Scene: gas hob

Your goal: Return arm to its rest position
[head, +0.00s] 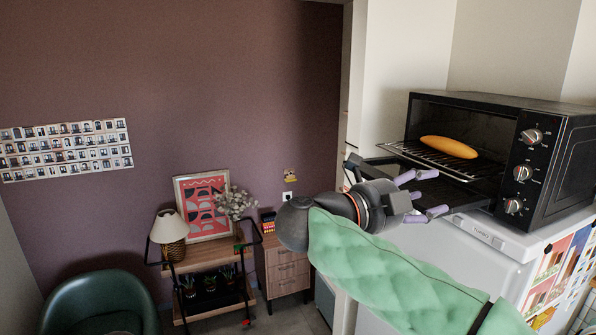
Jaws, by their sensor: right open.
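My right gripper (428,194) is in the middle right of the head view, at the end of my green padded arm. It is open and empty, with its purple fingertips pointing right. It is in front of the black oven (560,150), near the oven's lowered door (375,163). A yellow-orange elongated food item (449,147) lies on the wire rack (425,153) inside the open oven, apart from the gripper. My left gripper is not in view.
The oven stands on a white appliance (480,262) at the right. A wooden trolley (205,257) with a lamp (168,230), a framed picture (205,207) and flowers is by the far wall. A green chair (98,302) is at lower left.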

